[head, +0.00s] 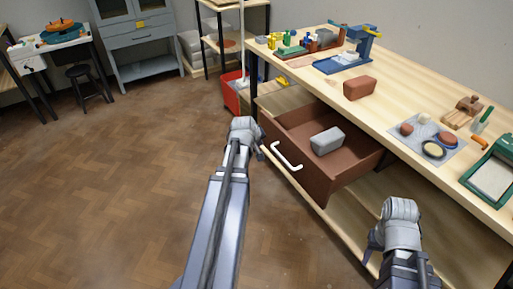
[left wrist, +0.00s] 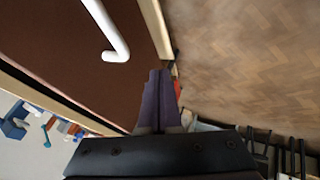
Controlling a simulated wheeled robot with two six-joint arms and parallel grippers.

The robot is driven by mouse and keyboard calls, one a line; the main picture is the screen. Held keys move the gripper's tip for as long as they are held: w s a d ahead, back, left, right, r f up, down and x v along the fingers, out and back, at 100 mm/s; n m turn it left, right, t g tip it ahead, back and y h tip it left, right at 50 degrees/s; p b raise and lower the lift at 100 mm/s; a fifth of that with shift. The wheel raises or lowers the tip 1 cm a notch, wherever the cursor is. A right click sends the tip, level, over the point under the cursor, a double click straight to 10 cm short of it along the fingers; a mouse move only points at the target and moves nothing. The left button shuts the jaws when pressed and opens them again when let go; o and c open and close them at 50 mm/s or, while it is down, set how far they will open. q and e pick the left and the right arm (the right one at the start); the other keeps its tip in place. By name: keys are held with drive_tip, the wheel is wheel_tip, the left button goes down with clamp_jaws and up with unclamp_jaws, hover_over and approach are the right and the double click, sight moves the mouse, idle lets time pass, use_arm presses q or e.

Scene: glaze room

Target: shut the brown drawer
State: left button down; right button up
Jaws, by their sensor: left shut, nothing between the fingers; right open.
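The brown drawer (head: 318,185) stands open, pulled out from under the wooden worktable. Its front has a white handle (head: 286,157), and a grey block (head: 327,140) lies inside. In the left wrist view the brown drawer front (left wrist: 70,50) and white handle (left wrist: 115,45) fill the upper left. My left gripper (head: 260,150) is shut and empty, close to the left end of the drawer front; its fingers (left wrist: 160,90) show near the front's edge. I cannot tell if they touch it. My right gripper (head: 374,246) is open, at the lower right beyond the drawer's right side.
The worktable top (head: 310,85) carries a red-brown brick (head: 359,87), a grey tray (head: 410,137) with round pieces, a green-framed tray (head: 492,177) and several small tools. A red bin (head: 232,95) stands behind the drawer's left end. The floor (head: 110,180) at left is clear.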

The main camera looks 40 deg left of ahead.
sight(271, 142)
use_arm(q)
drive_tip(key=w, duration=0.1)
drive_tip(key=w+d, duration=0.1)
drive_tip(key=w, duration=0.2)
drive_tip(key=shift+w+d+f, duration=0.1)
drive_tip(key=shift+d+f, duration=0.15)
drive_tip(key=shift+f, duration=0.05)
use_arm(e)
drive_tip(key=shift+f, duration=0.3)
use_arm(q)
drive_tip(key=w+d, duration=0.3)
drive_tip(key=w, duration=0.4)
drive_tip(key=w+d, duration=0.3)
drive_tip(key=w, duration=0.5)
drive_tip(key=w+d, duration=0.3)
drive_tip(key=w, duration=0.5)
drive_tip(key=shift+w+d, duration=0.2)
drive_tip(key=shift+d, duration=0.05)
drive_tip(key=shift+w+d, duration=0.45)
drive_tip(key=shift+w, duration=0.4)
drive_tip(key=shift+w+r, duration=0.1)
use_arm(e)
drive_tip(key=shift+s, duration=0.1)
